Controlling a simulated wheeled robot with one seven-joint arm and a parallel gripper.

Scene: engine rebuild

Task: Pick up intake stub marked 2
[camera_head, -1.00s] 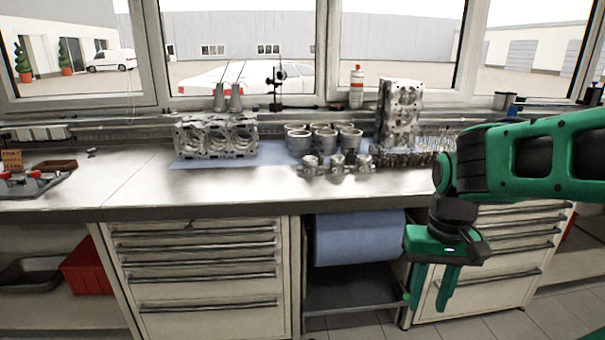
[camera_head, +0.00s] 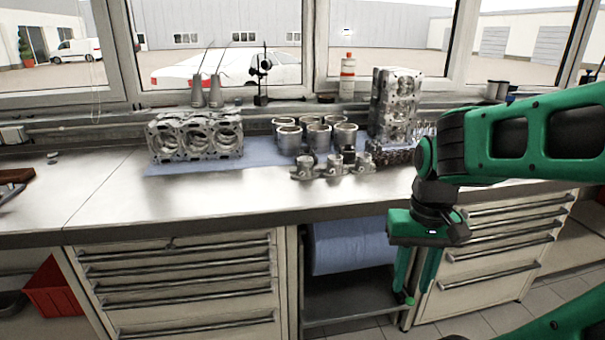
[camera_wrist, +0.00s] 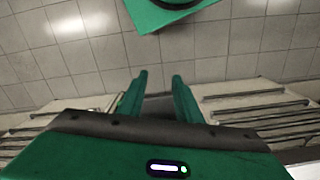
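Several small metal stubs stand in a row near the front of the bench, in front of the cylinder liners: a left one (camera_head: 305,168), a middle one (camera_head: 334,166) and a right one (camera_head: 363,162). They look like the intake stubs, but no number is legible, so I cannot tell which is marked 2. My gripper (camera_head: 413,288) hangs fingers down in front of the bench, below its top, to the right of the stubs. In the wrist view its two fingers (camera_wrist: 159,80) are apart with nothing between them. No stub shows in the wrist view.
Metal liners (camera_head: 313,135) stand behind the stubs. A cylinder head (camera_head: 195,136) lies to the left and another block (camera_head: 393,105) stands upright to the right. The bench top (camera_head: 240,196) in front is clear. A blue paper roll (camera_head: 350,247) hangs below the bench.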

